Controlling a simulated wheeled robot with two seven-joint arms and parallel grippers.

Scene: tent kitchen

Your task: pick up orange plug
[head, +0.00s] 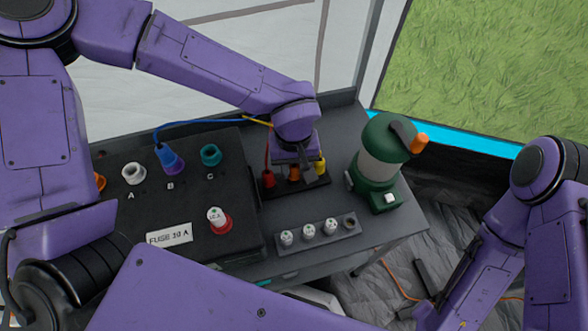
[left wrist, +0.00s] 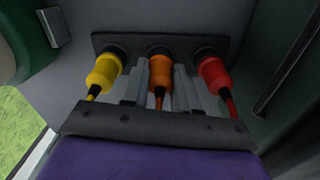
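The orange plug (head: 294,173) stands in the middle of a black socket strip (head: 310,186), between a red plug (head: 268,179) and a yellow plug (head: 320,166). My left gripper (head: 296,170) is over the strip with its fingers down around the orange plug. In the left wrist view the grey fingers (left wrist: 160,85) lie on both sides of the orange plug (left wrist: 160,72) and look very close to it. Whether they press on it cannot be seen. The yellow plug (left wrist: 103,74) and red plug (left wrist: 214,76) stand apart from the fingers. My right gripper is out of view.
A green lantern (head: 378,165) stands right of the strip. A black fuse panel (head: 115,205) with coloured sockets and a blue plug (head: 172,160) is on the left. A grey strip with several white-topped fuses (head: 309,232) is in front. Cables run behind the gripper.

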